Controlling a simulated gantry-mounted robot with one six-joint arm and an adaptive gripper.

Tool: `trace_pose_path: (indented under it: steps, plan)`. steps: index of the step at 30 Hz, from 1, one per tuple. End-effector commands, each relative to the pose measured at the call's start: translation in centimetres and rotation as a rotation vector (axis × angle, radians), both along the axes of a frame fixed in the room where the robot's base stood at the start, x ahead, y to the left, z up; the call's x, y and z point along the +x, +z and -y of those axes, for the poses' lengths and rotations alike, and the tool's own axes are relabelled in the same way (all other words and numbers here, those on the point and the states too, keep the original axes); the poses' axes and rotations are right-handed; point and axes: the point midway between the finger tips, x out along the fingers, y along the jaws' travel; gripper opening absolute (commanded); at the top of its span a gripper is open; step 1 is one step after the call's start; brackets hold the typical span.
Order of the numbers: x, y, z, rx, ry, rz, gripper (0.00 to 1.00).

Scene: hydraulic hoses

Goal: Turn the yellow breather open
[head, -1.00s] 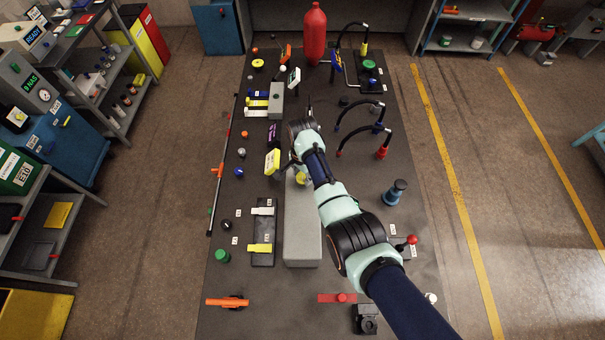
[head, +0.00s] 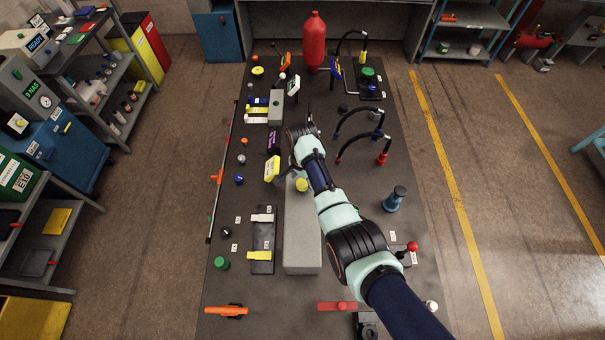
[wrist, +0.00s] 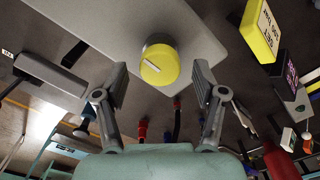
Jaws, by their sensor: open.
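The yellow breather (head: 302,185) is a round yellow knob on the long grey block (head: 303,245), in the middle of the bench in the head view. In the wrist view, the yellow breather (wrist: 165,69) shows face on, with a pale slanted mark on its face. My gripper (wrist: 160,84) is open and empty. One finger is on each side of the breather in that view, with clear gaps, and neither finger is seen touching it. In the head view my wrist is just beyond the breather, and the fingers are mostly hidden.
A yellow sign block (head: 272,168) stands left of the grey block. Black arched hoses (head: 358,140) and a blue fitting (head: 395,198) are on the right. A red cylinder (head: 314,42) stands at the far end. Small caps and handles lie around the bench.

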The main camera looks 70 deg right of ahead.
Motion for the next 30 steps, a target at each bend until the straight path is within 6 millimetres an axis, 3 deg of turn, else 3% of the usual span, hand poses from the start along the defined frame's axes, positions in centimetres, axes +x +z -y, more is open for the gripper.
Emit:
trace_pose_path:
  steps: [9, 15, 30]
  plan:
    - [0.1, 7.6, 0.1, -0.004, 0.0, 0.004, 0.7]
    - [0.0, 10.7, 0.0, -0.002, -0.001, 0.001, 0.7]
    - [0.0, 11.2, 0.0, 0.0, -0.001, 0.0, 0.7]
